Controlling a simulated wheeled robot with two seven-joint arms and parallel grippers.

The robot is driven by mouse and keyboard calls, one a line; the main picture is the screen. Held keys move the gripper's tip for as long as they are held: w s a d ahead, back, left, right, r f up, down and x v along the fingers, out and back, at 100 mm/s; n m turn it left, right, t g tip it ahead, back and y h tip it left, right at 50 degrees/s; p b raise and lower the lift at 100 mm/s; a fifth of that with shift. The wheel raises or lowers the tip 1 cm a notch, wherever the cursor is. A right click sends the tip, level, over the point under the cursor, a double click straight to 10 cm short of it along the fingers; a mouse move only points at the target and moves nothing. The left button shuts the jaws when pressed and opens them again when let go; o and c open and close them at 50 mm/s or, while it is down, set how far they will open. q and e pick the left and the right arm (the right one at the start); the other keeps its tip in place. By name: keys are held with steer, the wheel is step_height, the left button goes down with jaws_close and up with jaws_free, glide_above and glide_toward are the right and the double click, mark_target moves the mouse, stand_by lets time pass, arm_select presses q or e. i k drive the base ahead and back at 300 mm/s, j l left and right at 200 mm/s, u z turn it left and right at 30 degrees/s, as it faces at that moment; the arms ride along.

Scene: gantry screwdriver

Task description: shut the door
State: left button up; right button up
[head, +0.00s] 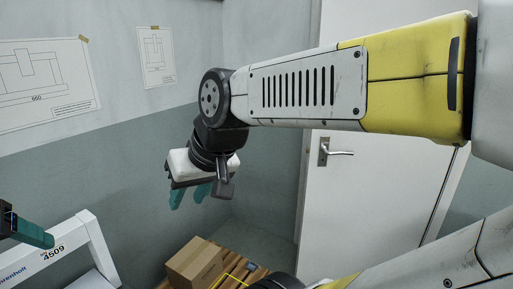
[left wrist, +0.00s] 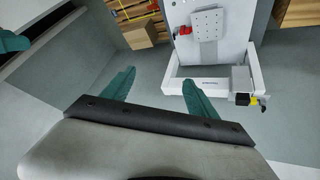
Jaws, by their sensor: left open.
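The white door (head: 392,190) stands at the right of the head view, with a metal lever handle (head: 336,151) on its left side. My right arm crosses in front of its upper part, and I cannot tell whether the door is fully closed or ajar. My right gripper (head: 187,203) hangs left of the handle, apart from the door, its teal fingers spread and empty. The left wrist view does not clearly show the door.
A white machine frame (head: 60,250) marked 4509 stands at lower left; a white machine (left wrist: 210,75) with red and yellow parts shows in the left wrist view. A cardboard box (head: 194,262) sits on a wooden pallet (head: 232,264). Drawings hang on the wall.

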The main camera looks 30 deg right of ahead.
mark_target(374, 206)
steer(key=z, duration=2.25)
